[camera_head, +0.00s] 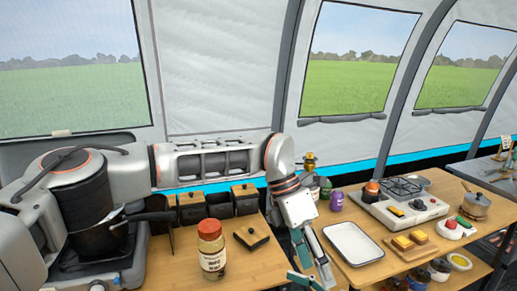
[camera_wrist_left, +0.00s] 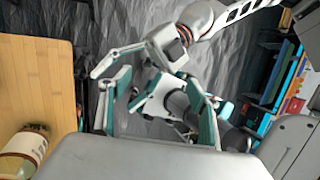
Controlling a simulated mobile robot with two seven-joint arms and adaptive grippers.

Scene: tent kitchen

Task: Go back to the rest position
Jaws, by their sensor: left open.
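My left arm reaches across from the left in the head view and bends down at the wrist. My left gripper (camera_head: 308,268) hangs by the right end of the near wooden table, over the gap before the other table. It is open, and nothing shows between its teal-padded fingers, which also show in the left wrist view (camera_wrist_left: 161,92). White and dark arm parts of mine show behind them there. I cannot make out the state of my right gripper.
A lidded jar (camera_head: 212,262) stands on the near wooden table (camera_head: 178,268), left of the gripper. A black box with a wooden lid (camera_head: 252,237) is behind it. A white tray (camera_head: 353,243) and a stove (camera_head: 402,207) are on the right table.

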